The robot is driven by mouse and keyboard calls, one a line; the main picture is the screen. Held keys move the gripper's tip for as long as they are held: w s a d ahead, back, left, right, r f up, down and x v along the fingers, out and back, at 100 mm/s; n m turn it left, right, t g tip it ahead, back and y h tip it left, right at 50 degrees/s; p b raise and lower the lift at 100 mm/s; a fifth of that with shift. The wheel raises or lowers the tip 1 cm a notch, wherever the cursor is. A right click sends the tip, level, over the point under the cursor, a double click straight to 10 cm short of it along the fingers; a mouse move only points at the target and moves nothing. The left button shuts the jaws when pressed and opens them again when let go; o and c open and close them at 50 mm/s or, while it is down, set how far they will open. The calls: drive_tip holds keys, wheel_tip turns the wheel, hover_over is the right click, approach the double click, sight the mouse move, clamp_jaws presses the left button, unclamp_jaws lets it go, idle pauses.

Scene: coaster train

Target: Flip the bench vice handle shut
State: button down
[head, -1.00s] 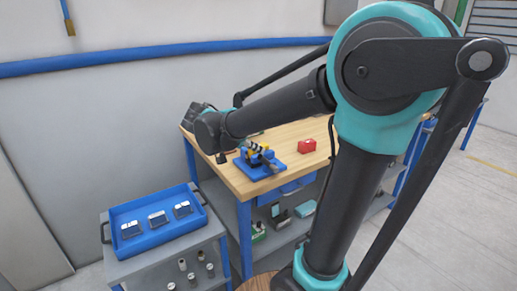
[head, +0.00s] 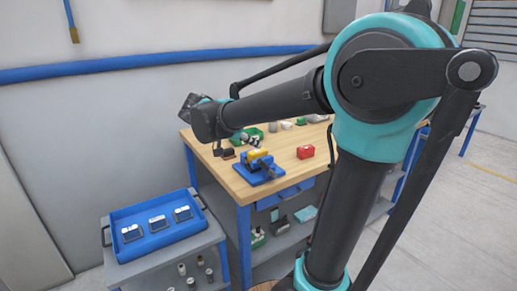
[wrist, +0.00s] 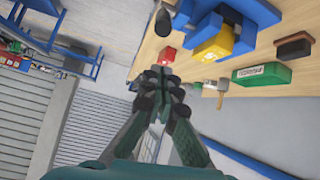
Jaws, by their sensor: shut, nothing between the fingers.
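The bench vice is a blue block with a yellow part, seen in the head view on its blue base (head: 273,178) near the bench's front left corner. It also shows at the top of the wrist view, with its yellow part (wrist: 215,46) facing me. A grey bar that looks like its handle (head: 266,165) slopes out from the vice in the head view; its exact position is hard to tell. My gripper (wrist: 160,80) is shut and empty, apart from the vice. In the head view its fingers (head: 251,141) show above and behind the vice, partly hidden by my arm.
The wooden bench top (head: 310,170) also holds a red box (head: 305,152), a green box (wrist: 262,74) and a brown brush (wrist: 293,47). A grey trolley with a blue tray (head: 160,240) stands left of the bench.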

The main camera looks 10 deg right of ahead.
drive_tip(key=s+a+r, duration=0.2)
drive_tip(key=a, duration=0.4)
drive_tip(key=shift+s+a+r, duration=0.15)
drive_tip(key=shift+s+r, duration=0.05)
drive_tip(key=shift+s, duration=0.2)
drive_tip(key=s+d+f+n+y, duration=0.2)
drive_tip(key=s+f+n+y, duration=0.1)
drive_tip(key=f, duration=0.6)
drive_tip(key=s+d+f+n+y, duration=0.3)
drive_tip(key=s+f, duration=0.3)
drive_tip(key=f, duration=0.3)
drive_tip(key=s+d+f+n+y, duration=0.3)
drive_tip(key=s+f+n, duration=0.2)
drive_tip(key=f, duration=0.3)
drive_tip(key=shift+s+d+f+n, duration=0.2)
drive_tip(key=shift+s+f+n, duration=0.1)
drive_tip(key=shift+f, duration=0.1)
